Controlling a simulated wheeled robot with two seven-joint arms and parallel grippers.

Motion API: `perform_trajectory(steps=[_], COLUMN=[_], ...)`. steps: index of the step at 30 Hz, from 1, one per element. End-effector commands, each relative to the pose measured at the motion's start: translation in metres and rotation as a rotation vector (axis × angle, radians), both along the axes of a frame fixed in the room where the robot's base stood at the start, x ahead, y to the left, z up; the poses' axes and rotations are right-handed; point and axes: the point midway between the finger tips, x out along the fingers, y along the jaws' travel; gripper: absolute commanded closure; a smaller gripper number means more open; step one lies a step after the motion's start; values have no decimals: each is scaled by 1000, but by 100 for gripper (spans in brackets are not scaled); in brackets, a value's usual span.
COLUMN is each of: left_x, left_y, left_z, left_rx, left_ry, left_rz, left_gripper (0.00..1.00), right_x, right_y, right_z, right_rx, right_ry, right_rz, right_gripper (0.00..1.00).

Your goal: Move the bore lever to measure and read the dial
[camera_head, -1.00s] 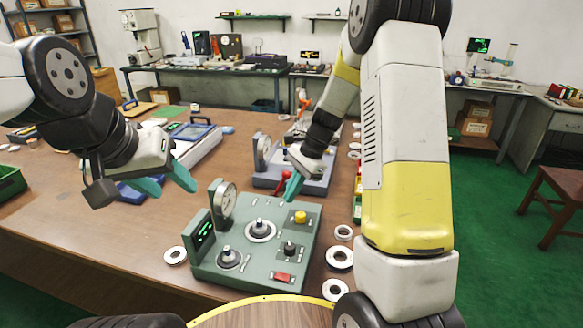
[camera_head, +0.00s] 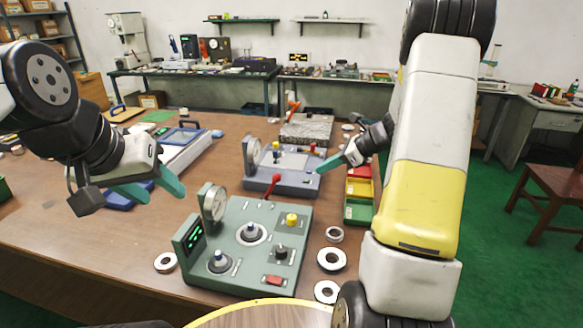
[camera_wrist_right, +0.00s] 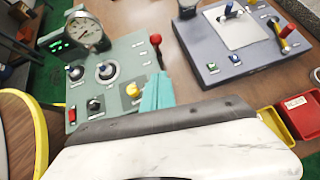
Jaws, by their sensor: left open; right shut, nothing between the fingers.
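The green gauge station (camera_head: 245,245) stands on the table with a round dial (camera_head: 214,203) and a lit display (camera_head: 193,238) at its left. Its red-knobbed lever (camera_head: 277,181) rises at the back edge; it also shows in the right wrist view (camera_wrist_right: 155,40). The dial (camera_wrist_right: 85,34) faces that camera, but its reading is too small to tell. My right gripper (camera_head: 326,164) is shut and empty, right of the lever and apart from it. Its fingers (camera_wrist_right: 156,94) show in the wrist view. My left gripper (camera_head: 156,190) is open and empty, left of the station.
A blue-grey gauge station (camera_head: 285,180) stands behind the green one. Red, yellow and green bins (camera_head: 358,188) lie to its right. Loose rings (camera_head: 331,259) lie right of the green station, and one ring (camera_head: 165,262) lies left. The table at left front is clear.

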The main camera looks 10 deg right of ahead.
Motion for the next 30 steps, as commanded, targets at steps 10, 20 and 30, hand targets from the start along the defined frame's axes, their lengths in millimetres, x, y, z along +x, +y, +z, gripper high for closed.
perform_trajectory(steps=[10,20,30], left_x=[0,0,0], left_y=[0,0,0], left_z=[0,0,0], left_rx=[0,0,0], left_ry=[0,0,0], left_rz=[0,0,0], left_gripper=[50,50,50], right_x=[24,50,58], right_y=[43,86,98], right_z=[-42,-60,-59], right_rx=[1,-1,-1], right_ry=[5,0,1], right_rz=[5,4,1], right_gripper=[100,100,100])
